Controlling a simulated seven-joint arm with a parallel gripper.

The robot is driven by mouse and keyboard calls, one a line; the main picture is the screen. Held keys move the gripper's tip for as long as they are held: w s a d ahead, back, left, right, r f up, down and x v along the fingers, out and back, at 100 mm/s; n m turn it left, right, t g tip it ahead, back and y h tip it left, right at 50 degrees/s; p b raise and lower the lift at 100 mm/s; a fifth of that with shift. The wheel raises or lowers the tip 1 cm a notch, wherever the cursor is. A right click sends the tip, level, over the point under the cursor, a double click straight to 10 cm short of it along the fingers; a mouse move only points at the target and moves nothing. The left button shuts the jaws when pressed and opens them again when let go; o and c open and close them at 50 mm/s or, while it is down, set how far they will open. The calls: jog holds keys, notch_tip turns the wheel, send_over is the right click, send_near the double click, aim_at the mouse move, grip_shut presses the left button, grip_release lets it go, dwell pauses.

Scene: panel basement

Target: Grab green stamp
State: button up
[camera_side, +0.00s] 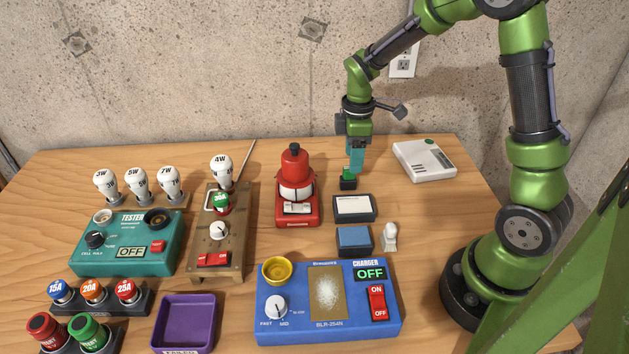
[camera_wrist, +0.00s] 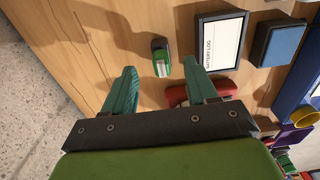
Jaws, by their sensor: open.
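The green stamp (camera_side: 348,179) stands on the wooden table near the back, a small block with a green upper part and a dark base. It also shows in the wrist view (camera_wrist: 161,57), just beyond the fingertips and between their lines. My gripper (camera_side: 356,163) points down at the stamp, with its teal fingers right above or beside it; the side view does not show which. In the wrist view my gripper (camera_wrist: 158,69) is open, with nothing between the fingers. The fingers partly cover the stamp's top in the side view.
The battery log pad (camera_side: 354,208) and a blue pad (camera_side: 354,240) lie in front of the stamp, with a white knobbed piece (camera_side: 389,238) beside them. A red device (camera_side: 297,190) stands left. A white box (camera_side: 424,160) lies right. The table behind the stamp is clear.

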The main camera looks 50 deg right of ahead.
aim_at(349, 178)
jog(key=shift+w+a+f, duration=0.15)
jog(key=shift+f, duration=1.45)
jog(key=shift+w+a+f, duration=0.1)
jog(key=shift+a+f, duration=0.05)
jog(key=shift+f, duration=1.4)
grip_shut()
